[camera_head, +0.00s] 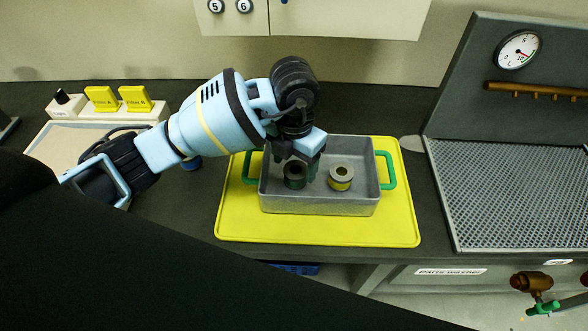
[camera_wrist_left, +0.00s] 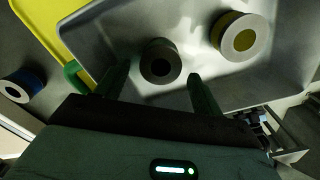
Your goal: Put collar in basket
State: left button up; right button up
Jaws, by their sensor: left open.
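A grey metal tray with green handles (camera_head: 320,207) sits on a yellow mat; its inside also shows in the left wrist view (camera_wrist_left: 195,22). In it stand a dark green collar (camera_head: 294,180) and, to its right, a yellow-banded collar (camera_head: 341,178). A blue collar (camera_head: 191,163) stands on the counter left of the mat, partly behind my left arm. My left gripper (camera_head: 299,163) points down into the tray, open. In the left wrist view, the dark green collar (camera_wrist_left: 160,62) lies between and just beyond the fingertips (camera_wrist_left: 158,88); contact cannot be told. My right gripper is out of view.
The yellow mat (camera_head: 235,222) lies on the dark counter. A parts washer with a mesh top (camera_head: 505,190) stands at right. A blue basket-like item (camera_head: 297,268) shows partly below the counter edge.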

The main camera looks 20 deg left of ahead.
aim_at(294, 171)
pick_arm(q)
notch_tip(294, 171, up, 8)
jog(key=shift+r, duration=0.25)
dwell(0.7)
